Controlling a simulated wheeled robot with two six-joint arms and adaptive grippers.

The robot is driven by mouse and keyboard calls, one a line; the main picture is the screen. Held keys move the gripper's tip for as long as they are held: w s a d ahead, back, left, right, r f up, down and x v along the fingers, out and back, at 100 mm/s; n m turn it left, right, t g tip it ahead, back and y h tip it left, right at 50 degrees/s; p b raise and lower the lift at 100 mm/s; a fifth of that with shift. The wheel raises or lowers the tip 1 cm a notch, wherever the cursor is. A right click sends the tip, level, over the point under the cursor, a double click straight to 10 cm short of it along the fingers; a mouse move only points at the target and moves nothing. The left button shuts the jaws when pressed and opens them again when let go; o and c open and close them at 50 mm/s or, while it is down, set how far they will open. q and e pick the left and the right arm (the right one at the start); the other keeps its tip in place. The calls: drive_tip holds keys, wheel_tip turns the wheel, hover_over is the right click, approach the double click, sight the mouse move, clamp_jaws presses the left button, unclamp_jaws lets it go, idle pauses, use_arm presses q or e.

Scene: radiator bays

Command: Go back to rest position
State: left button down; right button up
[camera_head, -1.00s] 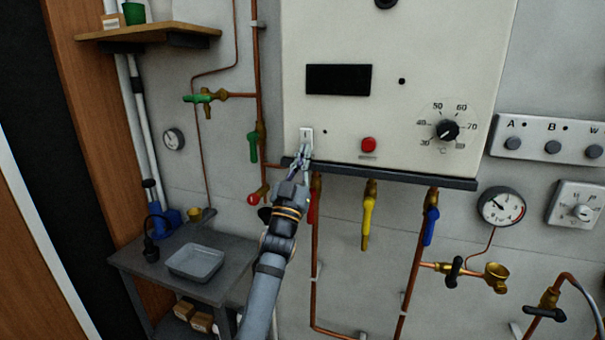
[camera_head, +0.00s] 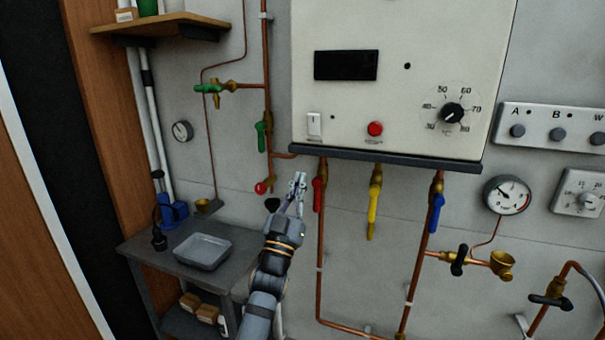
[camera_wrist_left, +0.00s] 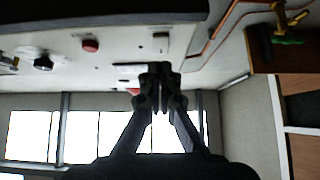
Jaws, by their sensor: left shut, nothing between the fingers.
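My left gripper (camera_head: 297,184) is shut and empty. In the head view it is below the lower left corner of the white boiler panel (camera_head: 400,50), just left of the red-handled valve (camera_head: 318,195). It is apart from the white rocker switch (camera_head: 314,124), which is above it. In the left wrist view, the closed fingers (camera_wrist_left: 160,85) show in the middle, with the red button (camera_wrist_left: 90,45) and the dial (camera_wrist_left: 43,63) at upper left. My right gripper is not in view.
Copper pipes with yellow (camera_head: 375,205) and blue (camera_head: 437,214) valve handles hang below the panel. A grey table (camera_head: 150,246) with a grey tray (camera_head: 202,251) stands at lower left. A round gauge (camera_head: 507,195) is on the wall at right. A wooden shelf (camera_head: 160,28) is at upper left.

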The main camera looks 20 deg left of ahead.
use_arm(q)
drive_tip(key=w+f+g, duration=0.3)
drive_tip(key=f+g, duration=0.3)
drive_tip(key=f, duration=2.1)
drive_tip(key=s+a+f+g, duration=0.1)
drive_tip(key=s+f+g, duration=0.15)
drive_tip(key=f, duration=0.65)
drive_tip(key=s+a+f+g+y, duration=0.15)
drive_tip(key=s+f, duration=0.25)
drive_tip(key=f, duration=0.6)
drive_tip(key=s+f+g, duration=0.3)
drive_tip(key=f, duration=0.6)
drive_tip(key=s+a+f+g, duration=0.3)
drive_tip(key=s+f+g, duration=0.3)
drive_tip(key=s+f, duration=1.45)
drive_tip(key=s+a+f+g, duration=0.1)
drive_tip(key=s+f+g, duration=0.2)
drive_tip(key=s, duration=1)
drive_tip(key=s+a+f+g, duration=0.1)
drive_tip(key=s+f, duration=0.4)
drive_tip(key=s, duration=0.8)
drive_tip(key=shift+g, duration=0.9)
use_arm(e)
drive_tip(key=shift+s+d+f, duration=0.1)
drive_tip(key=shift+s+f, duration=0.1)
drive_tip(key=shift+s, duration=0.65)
